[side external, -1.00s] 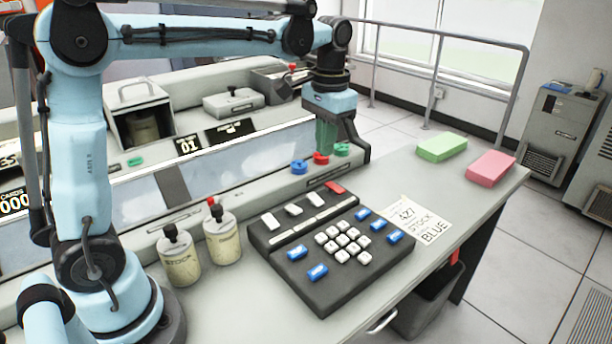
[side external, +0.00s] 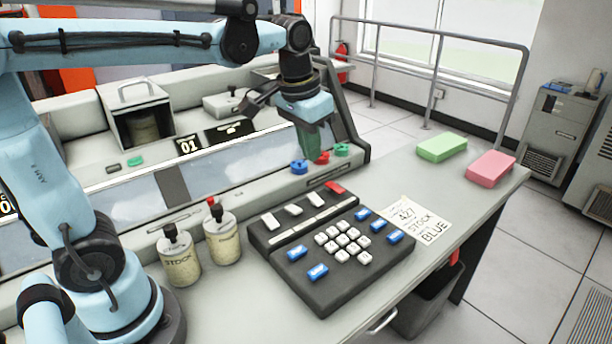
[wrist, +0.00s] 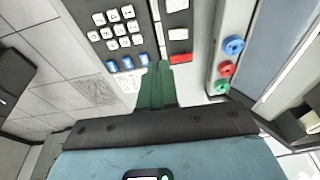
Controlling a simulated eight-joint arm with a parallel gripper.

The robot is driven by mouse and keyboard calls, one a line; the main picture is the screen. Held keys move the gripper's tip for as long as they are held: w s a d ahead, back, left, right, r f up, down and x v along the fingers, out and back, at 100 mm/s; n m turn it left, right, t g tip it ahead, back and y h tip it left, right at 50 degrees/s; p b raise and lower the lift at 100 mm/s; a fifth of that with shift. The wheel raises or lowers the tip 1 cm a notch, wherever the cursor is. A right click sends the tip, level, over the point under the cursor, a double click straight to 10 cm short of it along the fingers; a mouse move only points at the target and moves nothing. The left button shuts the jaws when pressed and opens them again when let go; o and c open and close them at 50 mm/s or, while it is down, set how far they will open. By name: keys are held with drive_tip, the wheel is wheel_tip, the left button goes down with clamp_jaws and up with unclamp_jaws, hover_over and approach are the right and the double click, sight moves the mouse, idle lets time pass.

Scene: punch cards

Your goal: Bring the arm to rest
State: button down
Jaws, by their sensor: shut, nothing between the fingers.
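My gripper (side external: 312,149) is in the air over the back of the desk, near the blue, red and green knobs. In the side view its green fingers hang just above and behind the red knob (side external: 322,158) and partly overlap it. In the wrist view my gripper (wrist: 156,72) shows its green fingers together and empty, pointing toward the keypad's red key (wrist: 181,58). The blue knob (side external: 299,167) and green knob (side external: 342,150) stand on either side of the red one. I cannot tell the exact gap between fingers and knobs.
A dark keypad (side external: 318,297) lies on the desk (side external: 400,165). Two labelled bottles (side external: 180,262) (side external: 223,238) stand left of it. A paper card (side external: 414,218), a green block (side external: 441,147) and a pink block (side external: 490,168) lie to the right. The desk between the knobs and blocks is clear.

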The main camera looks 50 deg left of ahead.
drive_tip(key=s+d+f+t, duration=0.1)
drive_tip(key=s+f+t, duration=0.3)
drive_tip(key=s, duration=0.3)
drive_tip(key=shift+s+f, duration=0.35)
drive_tip(key=shift+f, duration=0.55)
drive_tip(key=c, duration=1.7)
unclamp_jaws()
drive_tip(key=shift+s+d+f, duration=0.1)
drive_tip(key=o, duration=0.8)
drive_tip(key=w+r+g, duration=0.1)
drive_tip(key=w, duration=0.1)
drive_tip(key=w+r+g, duration=0.1)
drive_tip(key=w, duration=0.1)
drive_tip(key=w+a+r, duration=0.1)
drive_tip(key=w+r, duration=0.1)
drive_tip(key=shift+w+g+y, duration=0.1)
drive_tip(key=shift+g+y, duration=0.2)
drive_tip(key=shift+g, duration=0.1)
drive_tip(key=g+y, duration=0.1)
drive_tip(key=g, duration=0.3)
hover_over(318, 198)
drive_tip(key=d, duration=0.3)
drive_tip(key=a+f, duration=0.1)
drive_tip(key=f, duration=0.7)
drive_tip(key=a+f, duration=0.1)
drive_tip(key=f, duration=0.3)
drive_tip(key=shift+a+f, duration=0.2)
drive_tip(key=shift+a, duration=0.1)
